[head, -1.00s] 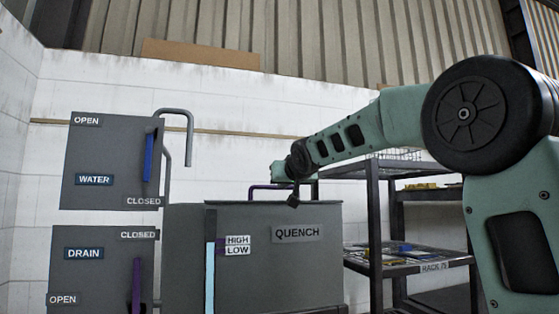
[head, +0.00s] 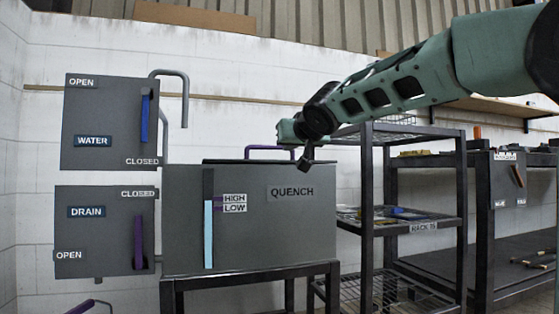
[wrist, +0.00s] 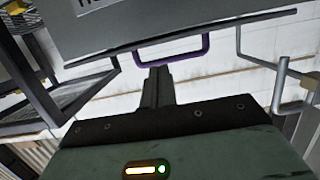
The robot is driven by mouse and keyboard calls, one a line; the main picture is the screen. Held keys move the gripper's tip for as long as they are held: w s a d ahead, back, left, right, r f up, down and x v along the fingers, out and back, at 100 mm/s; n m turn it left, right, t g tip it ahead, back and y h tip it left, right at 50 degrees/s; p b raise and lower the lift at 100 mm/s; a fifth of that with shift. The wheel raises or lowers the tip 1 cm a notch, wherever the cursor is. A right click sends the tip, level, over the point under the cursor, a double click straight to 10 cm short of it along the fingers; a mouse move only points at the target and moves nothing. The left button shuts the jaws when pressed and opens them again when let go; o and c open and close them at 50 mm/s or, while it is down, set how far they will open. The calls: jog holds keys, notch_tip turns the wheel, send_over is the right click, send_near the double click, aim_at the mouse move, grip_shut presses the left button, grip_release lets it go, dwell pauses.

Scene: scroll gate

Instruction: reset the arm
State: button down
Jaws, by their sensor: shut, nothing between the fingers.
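My gripper (head: 304,162) hangs at the end of my arm, just above the right part of the QUENCH tank (head: 262,235) in the head view. In the wrist view its fingers (wrist: 157,72) are together with nothing between them. They point toward a purple handle (wrist: 172,62) on the tank's lid, and a gap to it cannot be judged. The handle also shows in the head view (head: 270,148), left of my gripper. The lid looks shut.
Left stand the WATER panel (head: 110,110) with a blue lever (head: 145,120) and the DRAIN panel (head: 85,235) with a purple lever (head: 138,240). A grey pipe (head: 186,95) rises beside them. Rack 15 (head: 370,190) and a workbench (head: 485,200) stand right.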

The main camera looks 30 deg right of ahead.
jog(key=s+a+f+n+g+y+p, duration=0.2)
jog(key=s+a+f+p, duration=0.15)
jog(key=a, duration=0.35)
jog(key=s+a+f+n+g+y+p, duration=0.1)
jog(key=s+a+f+n+g+p, duration=0.15)
jog(key=a+f+p, duration=0.4)
jog(key=s+a+f+n+g+y+p, duration=0.1)
jog(key=s+a+f+g+y+p, duration=0.2)
jog(key=a, duration=0.6)
jog(key=s+a+f+n+g+p, duration=0.2)
jog(key=s+g+p, duration=0.1)
jog(key=s, duration=0.6)
jog(key=s+a+f+n+g+h+p, duration=0.15)
jog(key=s+p, duration=0.25)
jog(key=s, duration=0.4)
jog(key=s+a+f+n+g+p, duration=0.2)
jog(key=s+f+g+p, duration=0.1)
jog(key=s, duration=0.6)
notch_tip(320, 180, up, 37)
jog(key=w+p, duration=0.1)
jog(key=p, duration=3.6)
jog(key=shift+a, duration=0.1)
